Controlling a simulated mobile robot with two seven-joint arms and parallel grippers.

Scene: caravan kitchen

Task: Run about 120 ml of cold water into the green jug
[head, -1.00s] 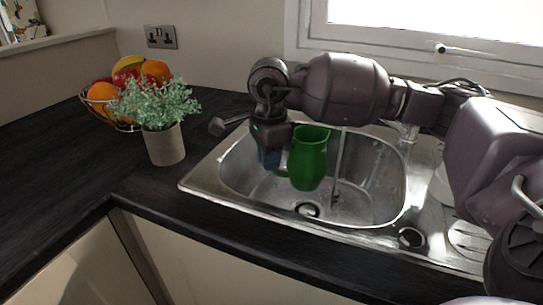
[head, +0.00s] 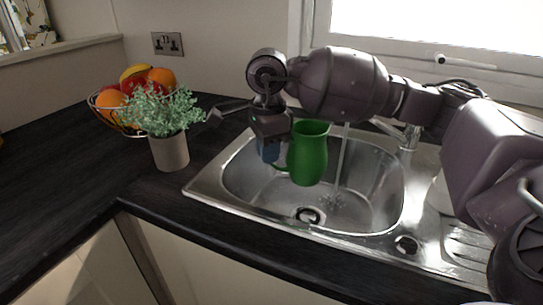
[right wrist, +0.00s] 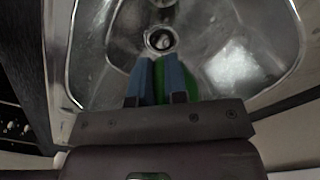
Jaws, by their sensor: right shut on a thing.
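The green jug (head: 308,154) hangs upright over the sink basin, with its handle on the left. My right gripper (head: 269,152) is shut on that handle; its blue fingers show on the jug's left side. In the right wrist view, the two fingers (right wrist: 158,76) have a strip of the green jug (right wrist: 187,82) beside them. The tap (head: 408,136) stands at the back right of the sink. A thin water stream (head: 342,160) falls to the right of the jug, apart from it, onto the basin floor. The water level inside the jug is hidden. My left gripper is not in view.
The steel sink (head: 385,195) has a drain hole (head: 309,215) below the jug. A potted plant (head: 170,152) and a fruit basket (head: 125,115) stand on the dark worktop left of the sink. The front left worktop is clear. A window is behind.

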